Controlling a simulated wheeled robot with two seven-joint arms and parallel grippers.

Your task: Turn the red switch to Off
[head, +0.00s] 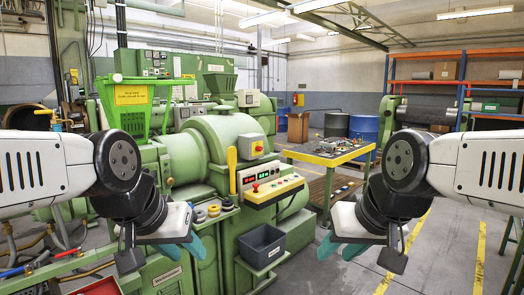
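A small red switch (258,147) sits on a yellow plate on the front of a grey box, on top of the green extruder (215,145) near the picture's middle. Its exact angle is too small to read. My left gripper (183,250) hangs at the lower left, in front of the extruder and well below the switch. Its two teal fingers are apart and nothing shows between them. My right gripper (339,248) hangs over the floor to the right of the extruder, its teal fingers also apart and empty. Neither gripper touches the switch.
A control panel (272,188) with red displays and buttons juts out below the switch. A yellow upright handle (232,170) stands left of it. A dark grey bin (262,246) sits low in front. A green table (327,154) stands behind right.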

